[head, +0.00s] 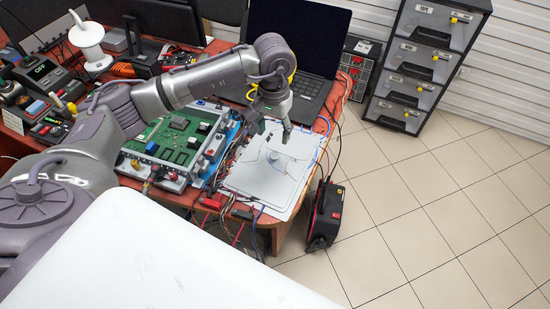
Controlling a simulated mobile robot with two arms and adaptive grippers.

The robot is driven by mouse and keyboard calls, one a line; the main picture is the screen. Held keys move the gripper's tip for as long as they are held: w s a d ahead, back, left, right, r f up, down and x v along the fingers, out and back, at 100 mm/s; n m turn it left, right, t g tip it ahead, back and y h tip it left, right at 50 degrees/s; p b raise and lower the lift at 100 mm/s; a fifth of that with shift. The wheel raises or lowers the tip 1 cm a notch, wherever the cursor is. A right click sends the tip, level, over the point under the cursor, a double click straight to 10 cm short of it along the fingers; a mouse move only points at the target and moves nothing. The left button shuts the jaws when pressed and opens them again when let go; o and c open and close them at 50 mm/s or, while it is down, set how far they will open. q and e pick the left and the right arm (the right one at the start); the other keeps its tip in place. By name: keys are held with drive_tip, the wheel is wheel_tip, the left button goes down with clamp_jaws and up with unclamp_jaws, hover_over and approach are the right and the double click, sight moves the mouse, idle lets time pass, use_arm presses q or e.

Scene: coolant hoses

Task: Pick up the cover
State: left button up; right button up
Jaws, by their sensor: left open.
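A flat light-grey panel (262,183), which looks like the cover, lies on the right end of the reddish table. A small raised part (274,156) stands near its middle. My left gripper (269,134) is open above the panel, its fingers pointing down. Nothing shows between the fingers, and the gripper appears apart from the panel. My right gripper does not show.
A device with a green circuit board (178,140) sits left of the panel, with cables between them. A black laptop (297,45) stands behind. A black case (325,214) stands on the tiled floor beside the table. A drawer cabinet (420,65) is at the back right.

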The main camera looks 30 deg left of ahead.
use_arm(q)
hover_over(274, 155)
wheel_tip(274, 155, down, 4)
drive_tip(key=shift+f, duration=0.2)
wheel_tip(274, 155, down, 4)
drive_tip(key=shift+d+f+p, duration=0.1)
drive_tip(key=shift+f+p, duration=0.05)
drive_tip(key=shift+p, duration=0.75)
drive_tip(key=shift+f, duration=0.45)
drive_tip(key=c, duration=1.1)
clamp_jaws()
